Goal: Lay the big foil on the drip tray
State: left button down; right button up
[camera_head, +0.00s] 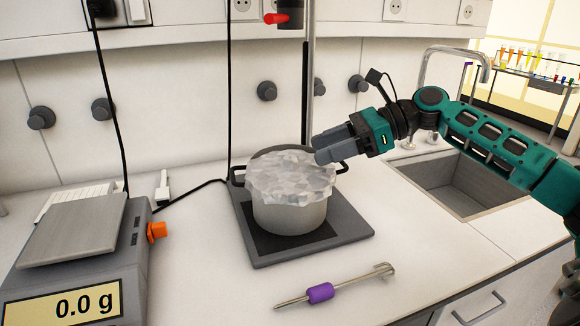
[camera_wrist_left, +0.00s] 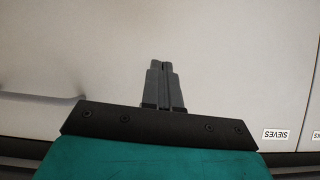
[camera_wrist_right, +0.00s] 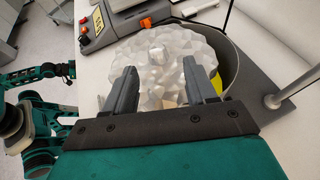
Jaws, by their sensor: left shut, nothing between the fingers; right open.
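A crumpled, silvery translucent foil (camera_head: 290,176) lies over the top of a grey pot (camera_head: 290,215), its edge draping over the near rim. In the right wrist view the foil (camera_wrist_right: 150,58) has a small raised knob, and part of the pot's dark interior shows beside it. My right gripper (camera_head: 318,150) is at the foil's right side, just above the pot. It is open, its two fingers apart over the foil with nothing gripped. My left gripper (camera_wrist_left: 163,65) is shut and empty in front of a pale cabinet front. I cannot identify a drip tray for certain.
The pot stands on a dark grey base plate (camera_head: 262,255) with an upright rod behind. A scale (camera_head: 75,260) reading 0.0 g is at left. A purple-handled tool (camera_head: 320,292) lies in front. A sink (camera_head: 460,185) is at right.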

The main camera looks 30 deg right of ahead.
aim_at(295, 157)
jog(key=shift+r+p+x, duration=0.15)
jog(key=shift+x, duration=1.25)
jog(key=shift+r+p+x, duration=0.1)
jog(key=shift+p+x, duration=0.05)
jog(key=shift+x, duration=1.2)
jog(key=shift+s+a, duration=0.1)
jog(key=shift+a, duration=0.05)
jog(key=shift+c, duration=0.5)
grip_shut()
